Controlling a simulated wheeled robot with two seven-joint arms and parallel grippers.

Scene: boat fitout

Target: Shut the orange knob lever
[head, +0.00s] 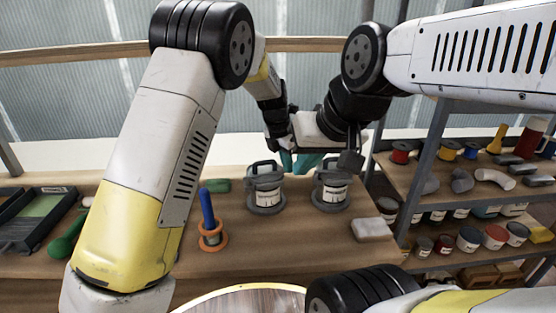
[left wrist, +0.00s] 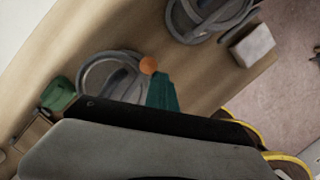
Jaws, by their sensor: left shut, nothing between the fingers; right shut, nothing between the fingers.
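The orange knob (left wrist: 149,65) shows in the left wrist view as a small ball at the edge of a grey ring-shaped fitting (left wrist: 84,77). The lever under it is not clearly seen. In the head view this fitting appears to be the left one of two grey fittings (head: 265,198), and the knob cannot be made out. My left gripper (left wrist: 156,77) is shut and empty, its teal fingertips right beside the knob; contact cannot be told. In the head view it (head: 288,164) is behind the fittings. My right gripper (head: 312,160) is shut close by, partly overlapping it.
The second grey fitting (head: 331,195) stands to the right. A blue-handled piece (head: 207,210) in an orange ring (head: 212,243), a green block (head: 217,185) and a pale block (head: 373,230) are on the bench. A stocked shelf (head: 408,200) stands at the right.

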